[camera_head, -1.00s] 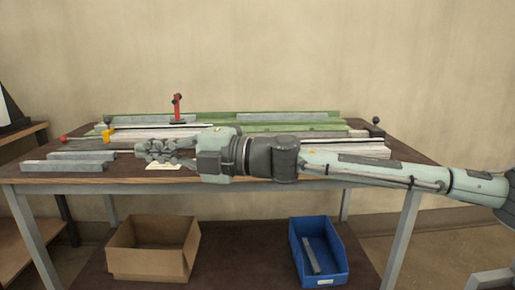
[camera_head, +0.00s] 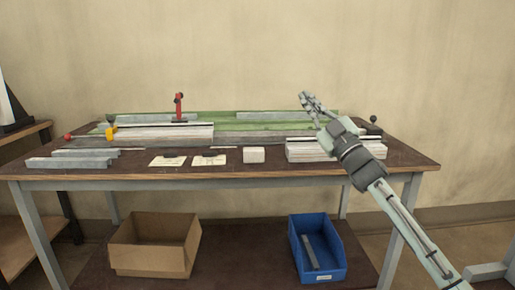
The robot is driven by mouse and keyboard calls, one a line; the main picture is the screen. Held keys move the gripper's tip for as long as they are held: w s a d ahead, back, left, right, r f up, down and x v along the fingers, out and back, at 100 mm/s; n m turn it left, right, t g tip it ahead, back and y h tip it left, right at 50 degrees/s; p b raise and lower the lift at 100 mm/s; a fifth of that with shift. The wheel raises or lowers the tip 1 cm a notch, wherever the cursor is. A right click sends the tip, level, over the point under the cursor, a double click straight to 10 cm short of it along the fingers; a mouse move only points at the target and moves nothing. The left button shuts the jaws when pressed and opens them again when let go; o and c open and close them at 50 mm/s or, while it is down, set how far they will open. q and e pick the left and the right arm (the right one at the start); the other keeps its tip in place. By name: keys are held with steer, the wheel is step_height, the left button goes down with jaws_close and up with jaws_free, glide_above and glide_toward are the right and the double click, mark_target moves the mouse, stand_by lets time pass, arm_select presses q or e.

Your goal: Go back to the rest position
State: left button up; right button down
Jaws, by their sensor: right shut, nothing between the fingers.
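My right gripper (camera_head: 306,98) is shut and empty. It is raised at the right part of the bench, pointing up and away, with its arm coming in from the lower right. Behind it in the picture is the green clamp bed (camera_head: 262,127) on the brown table (camera_head: 240,172). My left gripper is not in view. The arm hides part of the pale profile stack (camera_head: 308,150) at the right and some of the bench behind it.
A red clamp lever (camera_head: 179,106) stands upright at the back. Grey profiles (camera_head: 68,163) lie at the left, near paper cards (camera_head: 167,161) and a pale block (camera_head: 254,155). Below are a cardboard box (camera_head: 150,261) and a blue bin (camera_head: 327,268) with a grey piece inside.

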steer(key=w+d+f+m+t+h, duration=0.1)
steer(key=d+f+m+h, duration=0.4)
steer(key=d, duration=0.4)
steer(key=w+d+f+m+t+h, duration=0.1)
steer(key=d+f+m+h, duration=0.2)
steer(key=d+f+h, duration=0.35)
steer(key=s+d+f+m+g+h, duration=0.1)
steer(key=d+f+m+g+h, duration=0.15)
steer(key=d+f+g, duration=0.6)
steer(key=s+d+f+m+g+h, duration=0.2)
steer(key=d+f+m+g, duration=0.15)
steer(key=f, duration=1.05)
steer(key=s+a+f+n+g+y, duration=0.1)
steer(key=s+a+f+g, duration=0.15)
steer(key=s+f, duration=0.85)
steer(key=s+a+f+g, duration=0.2)
steer(key=s+a+f, duration=0.2)
steer(key=s+f, duration=0.7)
steer(key=s+a+f+g, duration=0.1)
steer(key=s+f, duration=0.3)
steer(key=s, duration=0.4)
steer(key=s+a+f+g+y, duration=0.1)
steer(key=s+a+f, duration=0.2)
steer(key=s+f, duration=0.2)
steer(key=s+a+f+g, duration=0.1)
steer(key=s+f, duration=0.4)
steer(key=s, duration=0.6)
steer(key=shift+s+a+g+y, duration=0.3)
steer(key=shift+a+g+y, duration=0.1)
steer(key=shift+a, duration=0.5)
